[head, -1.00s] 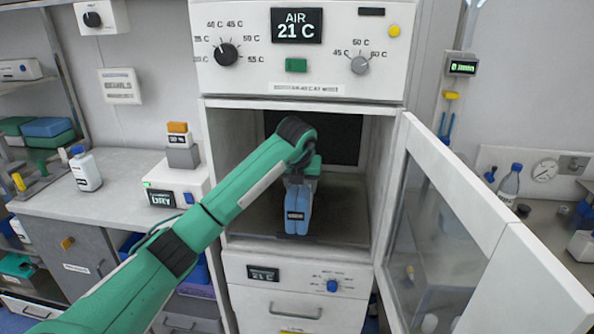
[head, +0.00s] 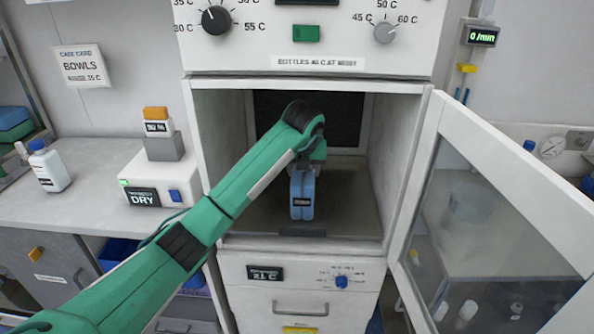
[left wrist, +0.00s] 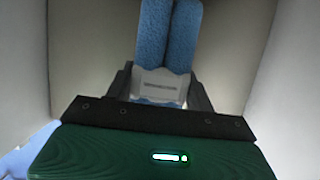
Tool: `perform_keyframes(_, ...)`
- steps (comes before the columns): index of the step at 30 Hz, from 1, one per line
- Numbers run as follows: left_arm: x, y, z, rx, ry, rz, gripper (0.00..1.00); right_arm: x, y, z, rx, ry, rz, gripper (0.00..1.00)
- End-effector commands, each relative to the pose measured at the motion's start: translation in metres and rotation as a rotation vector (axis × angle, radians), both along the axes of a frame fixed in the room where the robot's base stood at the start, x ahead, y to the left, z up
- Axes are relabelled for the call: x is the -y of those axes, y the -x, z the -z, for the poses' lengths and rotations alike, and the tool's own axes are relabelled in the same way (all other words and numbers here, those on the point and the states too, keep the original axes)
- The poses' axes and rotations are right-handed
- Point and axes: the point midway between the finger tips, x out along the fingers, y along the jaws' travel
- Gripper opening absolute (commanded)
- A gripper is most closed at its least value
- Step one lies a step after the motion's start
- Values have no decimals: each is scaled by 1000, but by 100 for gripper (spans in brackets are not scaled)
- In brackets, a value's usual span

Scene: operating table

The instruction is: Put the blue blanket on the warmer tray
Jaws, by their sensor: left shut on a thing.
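The blue blanket (head: 297,191) is a folded, upright bundle with a pale label band. My left gripper (head: 304,170) is shut on it, inside the open warmer cabinet. The left wrist view shows the blanket's blue rolls (left wrist: 151,38) between the dark fingers (left wrist: 158,90). The warmer tray (head: 350,218) is the dark grey floor of the compartment, with a small dark plate at its front edge. The blanket is over the tray; I cannot tell whether its underside touches. My arm hides part of the compartment's left side. My right gripper is out of view.
The glass door (head: 495,200) stands open on the right. The compartment's side walls close in on both sides of my gripper. A control panel (head: 330,35) is above and a drawer (head: 300,304) below. A counter with a white bottle (head: 50,170) and a small box unit (head: 165,185) is at left.

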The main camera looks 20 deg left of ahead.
Motion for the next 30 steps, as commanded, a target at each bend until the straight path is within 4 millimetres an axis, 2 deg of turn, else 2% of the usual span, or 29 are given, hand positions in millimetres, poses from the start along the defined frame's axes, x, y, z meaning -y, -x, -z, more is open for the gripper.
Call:
perform_keyframes(10, 2, 0, 2, -1, 1, 1, 23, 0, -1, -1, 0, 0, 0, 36)
perform_keyframes(11, 2, 1, 2, -2, 0, 1, 58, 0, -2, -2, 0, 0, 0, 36)
perform_keyframes(14, 2, 1, 2, -2, 0, 1, 76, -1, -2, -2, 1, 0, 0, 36)
perform_keyframes(24, 2, 1, -1, -1, 1, 1, 76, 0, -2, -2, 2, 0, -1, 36)
perform_keyframes(30, 5, 11, -27, 3, -1, 2, 76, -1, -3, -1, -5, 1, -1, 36)
